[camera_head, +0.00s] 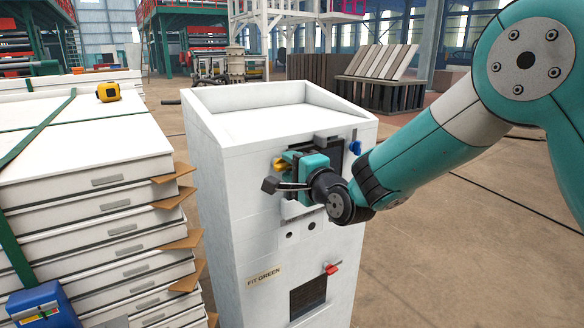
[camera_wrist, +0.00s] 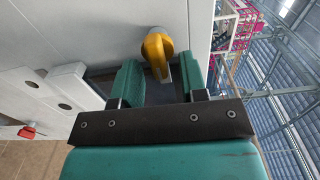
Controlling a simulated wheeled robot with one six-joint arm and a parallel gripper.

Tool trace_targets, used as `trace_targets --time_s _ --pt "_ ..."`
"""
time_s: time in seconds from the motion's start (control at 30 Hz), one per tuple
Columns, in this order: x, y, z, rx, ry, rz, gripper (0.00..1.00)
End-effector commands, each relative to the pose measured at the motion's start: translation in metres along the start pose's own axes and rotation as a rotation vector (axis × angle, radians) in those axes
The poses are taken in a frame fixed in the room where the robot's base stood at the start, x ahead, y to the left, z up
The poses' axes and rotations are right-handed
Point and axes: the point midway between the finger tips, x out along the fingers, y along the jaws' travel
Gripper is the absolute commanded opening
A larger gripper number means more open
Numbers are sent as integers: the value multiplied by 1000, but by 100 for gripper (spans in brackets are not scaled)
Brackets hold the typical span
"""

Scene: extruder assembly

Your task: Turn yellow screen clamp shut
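The yellow screen clamp (camera_wrist: 157,48) is on the front of the white machine. In the wrist view it shows as a rounded yellow piece just ahead of my gripper (camera_wrist: 162,80), in line with the gap between the two teal fingers. The fingers stand apart with nothing held between them. In the head view a small part of the yellow clamp (camera_head: 281,163) shows beside my gripper (camera_head: 290,172), which is at the machine's upper front and hides the rest. I cannot tell whether the fingertips touch the clamp.
The white machine (camera_head: 225,170) also carries a blue clamp (camera_head: 355,147) at the right and a red handle (camera_head: 331,268) lower down. A strapped stack of white panels (camera_head: 90,150) stands close at the left. Open floor (camera_head: 450,260) lies to the right.

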Motion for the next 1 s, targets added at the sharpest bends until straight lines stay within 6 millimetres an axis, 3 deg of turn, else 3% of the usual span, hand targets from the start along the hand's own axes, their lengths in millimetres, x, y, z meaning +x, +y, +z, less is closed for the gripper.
trace_targets --time_s 0.2,0.37,0.8,1.0 --pt "-2 0 0 -1 0 -1 39" --pt "-23 1 0 0 0 0 39" --pt "-132 4 -2 0 4 -2 39" --pt "-164 2 -1 1 3 -2 39"
